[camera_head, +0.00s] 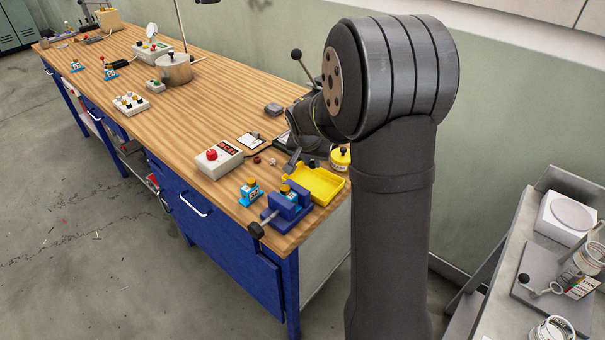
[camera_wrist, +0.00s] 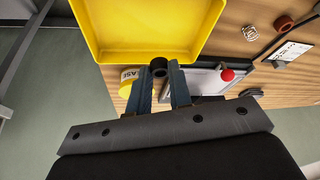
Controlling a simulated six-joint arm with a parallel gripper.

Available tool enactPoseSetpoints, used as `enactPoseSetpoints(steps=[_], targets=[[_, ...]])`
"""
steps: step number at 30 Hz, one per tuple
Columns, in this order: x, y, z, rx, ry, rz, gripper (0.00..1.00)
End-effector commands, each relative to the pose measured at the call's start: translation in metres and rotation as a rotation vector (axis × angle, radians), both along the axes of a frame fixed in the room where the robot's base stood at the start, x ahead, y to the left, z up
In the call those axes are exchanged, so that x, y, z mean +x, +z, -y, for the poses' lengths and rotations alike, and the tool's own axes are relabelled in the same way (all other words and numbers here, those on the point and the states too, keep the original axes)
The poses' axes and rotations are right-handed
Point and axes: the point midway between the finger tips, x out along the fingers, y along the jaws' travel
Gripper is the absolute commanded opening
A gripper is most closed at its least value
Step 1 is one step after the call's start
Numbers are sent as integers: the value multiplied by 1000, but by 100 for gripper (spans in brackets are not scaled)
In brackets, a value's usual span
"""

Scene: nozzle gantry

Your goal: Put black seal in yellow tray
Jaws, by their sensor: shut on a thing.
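The black seal (camera_wrist: 159,66) is a small dark ring between the fingertips of my gripper (camera_wrist: 161,72) in the wrist view. The two fingers are closed on it. The yellow tray (camera_wrist: 88,30) fills the top of the wrist view, and the seal appears at its near rim; I cannot tell its height above the rim. In the head view the yellow tray (camera_head: 318,187) sits at the bench's right end, behind the blue vise. My arm hides part of the gripper there.
A yellow-labelled jar (camera_head: 340,158) stands close to the tray. The blue vise (camera_head: 287,208) is at the bench corner. A brown ring (camera_wrist: 284,23), a small spring (camera_wrist: 250,33) and a clipboard (camera_wrist: 287,53) lie nearby. A red-button box (camera_head: 218,159) stands farther left.

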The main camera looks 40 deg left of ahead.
Motion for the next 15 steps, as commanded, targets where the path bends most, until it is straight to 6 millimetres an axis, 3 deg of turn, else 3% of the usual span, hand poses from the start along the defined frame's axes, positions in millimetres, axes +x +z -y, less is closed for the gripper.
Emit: enactPoseSetpoints(steps=[6, 11, 15], targets=[[-9, -17, -28, 1, 2, 1, 0], [-10, -26, -30, 0, 0, 0, 0], [-10, -47, -29, -4, 1, -2, 0]])
